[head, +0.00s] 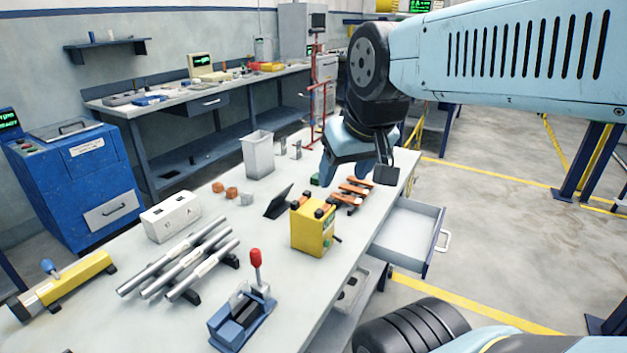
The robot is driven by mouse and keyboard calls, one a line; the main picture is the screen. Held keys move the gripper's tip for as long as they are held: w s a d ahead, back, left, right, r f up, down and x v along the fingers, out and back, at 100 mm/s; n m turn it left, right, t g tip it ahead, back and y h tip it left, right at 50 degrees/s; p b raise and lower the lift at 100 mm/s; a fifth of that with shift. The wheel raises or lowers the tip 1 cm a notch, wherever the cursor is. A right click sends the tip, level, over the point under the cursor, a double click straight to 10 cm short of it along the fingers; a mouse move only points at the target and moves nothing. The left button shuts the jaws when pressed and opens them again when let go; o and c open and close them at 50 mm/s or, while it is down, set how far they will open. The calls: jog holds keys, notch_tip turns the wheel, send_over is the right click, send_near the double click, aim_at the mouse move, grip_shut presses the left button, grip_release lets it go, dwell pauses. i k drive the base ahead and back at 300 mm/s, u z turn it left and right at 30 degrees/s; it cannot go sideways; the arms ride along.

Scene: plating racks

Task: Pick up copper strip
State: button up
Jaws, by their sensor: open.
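Several copper strips (352,190) lie close together near the far right end of the workbench, on a low dark support. They look orange-brown. I cannot tell whether the gripper touches any strip.
On the workbench (320,285), a yellow box (313,228) stands in front of the strips and a dark tilted panel (279,202) to their left. A grey bin (258,155) stands behind. Metal rods (180,262) and a red-knobbed blue fixture (243,312) lie nearer. An open drawer (408,235) juts out right.

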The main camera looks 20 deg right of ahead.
aim_at(350, 199)
jog(key=k, duration=1.15)
jog(key=z, duration=0.85)
jog(key=i, duration=1.55)
jog(key=z, duration=0.15)
